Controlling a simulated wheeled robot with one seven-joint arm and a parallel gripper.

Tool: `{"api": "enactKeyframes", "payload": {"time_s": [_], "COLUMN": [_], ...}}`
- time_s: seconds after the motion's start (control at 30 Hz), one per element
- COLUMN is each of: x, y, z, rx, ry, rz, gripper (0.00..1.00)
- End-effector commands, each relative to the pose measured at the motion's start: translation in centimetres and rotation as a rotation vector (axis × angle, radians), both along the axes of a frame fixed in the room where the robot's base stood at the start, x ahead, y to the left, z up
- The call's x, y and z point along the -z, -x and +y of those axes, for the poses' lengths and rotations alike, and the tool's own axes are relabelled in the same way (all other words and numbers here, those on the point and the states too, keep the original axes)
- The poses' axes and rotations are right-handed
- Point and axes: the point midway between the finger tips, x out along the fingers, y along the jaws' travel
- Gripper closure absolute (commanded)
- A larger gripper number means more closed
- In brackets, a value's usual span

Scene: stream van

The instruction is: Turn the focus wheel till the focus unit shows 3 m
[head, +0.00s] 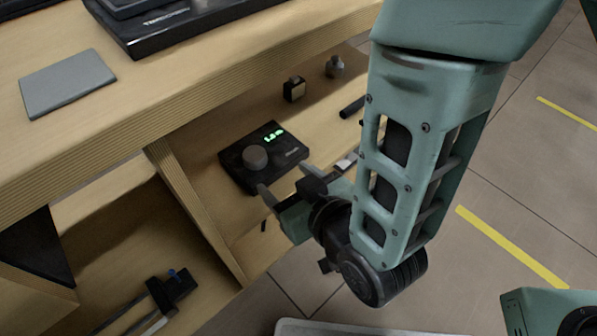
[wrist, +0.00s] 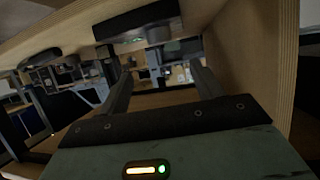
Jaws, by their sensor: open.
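The focus unit (head: 236,173) is a flat black box on the lower wooden shelf in the head view. Its round grey focus wheel (head: 255,156) stands on top, and its small green display (head: 273,134) is lit. The reading seems to start with 1; the other digits are too small to be sure of. My gripper (head: 284,181) is open and empty at the unit's near edge, apart from the wheel. In the wrist view both fingers of my gripper (wrist: 162,88) are spread, with the dark unit (wrist: 137,20) appearing upside down beyond them.
The desk top (head: 100,120) overhangs the shelf on the left, carrying a grey pad (head: 66,82). An upright wooden panel (head: 195,210) stands left of the unit. Small items, including a dark block with a pale face (head: 293,90), lie behind. Open floor is at right.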

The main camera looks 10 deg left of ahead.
Motion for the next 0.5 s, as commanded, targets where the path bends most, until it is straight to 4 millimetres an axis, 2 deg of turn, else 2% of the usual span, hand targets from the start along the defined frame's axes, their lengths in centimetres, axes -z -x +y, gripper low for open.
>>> {"api": "enactKeyframes", "payload": {"time_s": [0.03, 0.5], "x": [-0.8, -1.3], "y": [0.3, 1.8], "z": [-0.2, -1.6], "rx": [-0.001, 0.000], "ry": [0.005, 0.003], "rz": [0.003, 0.002], "gripper": [0.34, 0.34]}}
